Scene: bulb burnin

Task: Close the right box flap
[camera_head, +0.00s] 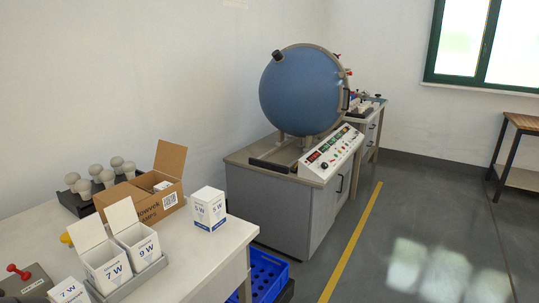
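A brown cardboard box (172,203) stands open on the white table at the left. One flap (170,158) stands up at its far right side. Another brown flap (112,196) slopes out at its left. White items show inside. In front of it, a white 7 W box (108,274) and, to its right, a white 9 W box (139,249) stand side by side in a grey tray (150,274). Each has a white lid flap raised: the left flap (86,234) and the right flap (122,214).
A closed 5 W box (209,209) stands right of the cardboard box. Another 7 W box (69,291) is at the bottom edge. Several bulbs (97,172) stand in a black rack behind. A red-knobbed device (20,276) is at the left. The table's right part is clear.

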